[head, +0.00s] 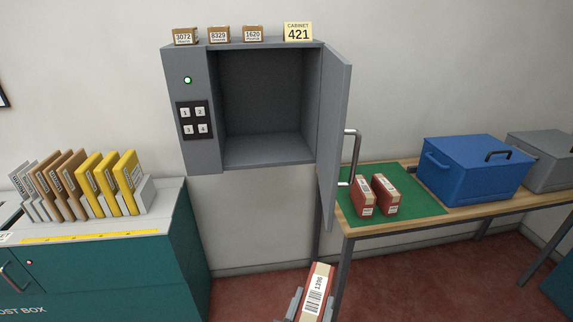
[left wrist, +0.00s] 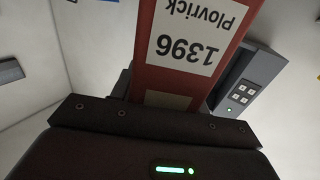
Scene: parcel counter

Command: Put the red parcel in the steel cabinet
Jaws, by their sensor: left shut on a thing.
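A red parcel (head: 319,290) with a white label is at the bottom middle of the head view. My left gripper (head: 309,307) is shut on it and holds it in front of and below the cabinet. In the left wrist view the red parcel (left wrist: 190,50) shows its label, "1396 Plovrick". The steel cabinet (head: 192,155) is on the wall. Its door (head: 336,130) stands open to the right, and the inside (head: 265,100) looks empty. Two more red parcels, a left one (head: 361,196) and a right one (head: 386,196), stand on a green mat (head: 420,206). My right gripper does not show.
The open door and its handle (head: 353,150) jut out to the right of the cabinet. A wooden table (head: 480,212) holds a blue box (head: 470,172) and a grey box (head: 545,158). At left, yellow and brown envelopes (head: 100,185) stand on a teal counter (head: 120,265). Small boxes (head: 219,35) stand atop the cabinet.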

